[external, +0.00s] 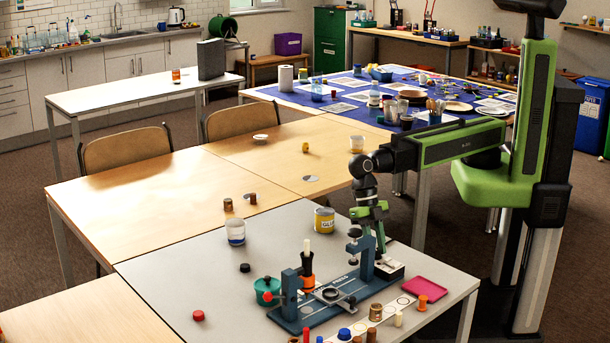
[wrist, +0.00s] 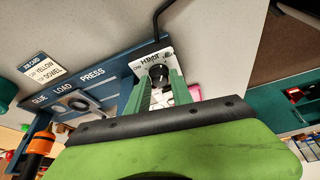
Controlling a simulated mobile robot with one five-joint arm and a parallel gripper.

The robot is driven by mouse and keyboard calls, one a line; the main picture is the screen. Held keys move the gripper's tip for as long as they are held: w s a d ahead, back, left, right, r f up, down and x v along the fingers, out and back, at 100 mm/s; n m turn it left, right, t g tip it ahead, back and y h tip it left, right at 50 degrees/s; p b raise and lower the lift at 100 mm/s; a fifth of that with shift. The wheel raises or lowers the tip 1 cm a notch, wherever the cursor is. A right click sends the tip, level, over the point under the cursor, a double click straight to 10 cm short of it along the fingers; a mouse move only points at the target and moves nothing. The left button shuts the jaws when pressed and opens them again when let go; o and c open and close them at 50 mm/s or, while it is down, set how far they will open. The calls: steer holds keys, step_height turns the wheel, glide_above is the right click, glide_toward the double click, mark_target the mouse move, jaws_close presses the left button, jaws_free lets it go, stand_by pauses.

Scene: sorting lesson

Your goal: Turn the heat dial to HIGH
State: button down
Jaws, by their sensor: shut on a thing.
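The heat dial (wrist: 159,72) is a small black knob on a white lettered plate (wrist: 178,60) in the wrist view. The green fingers of my gripper (wrist: 160,88) reach up to it from either side and are shut on it. The dial's pointer and the HIGH mark cannot be read clearly. In the external view my gripper (external: 378,246) points down at the right end of the blue press (external: 335,300), over the small white-and-black dial box (external: 392,271). The dial itself is hidden there.
The press's upright posts and an orange-and-black holder (external: 306,272) stand left of my gripper. A yellow glue tin (external: 324,221) stands behind, a pink tray (external: 425,291) to the right. Several small pegs and caps line the front.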

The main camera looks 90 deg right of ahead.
steer(key=shift+s+d+m, duration=0.1)
steer(key=shift+s+m, duration=0.1)
steer(key=shift+m, duration=0.4)
steer(key=shift+w+m+t, duration=0.1)
steer(key=shift+m+t, duration=0.4)
steer(key=shift+m, duration=0.4)
steer(key=c, duration=1.1)
jaws_free()
steer(key=shift+c, duration=0.2)
steer(key=shift+r, duration=0.1)
steer(key=p+v, duration=1.6)
steer(key=v, duration=0.1)
steer(key=shift+d, duration=0.3)
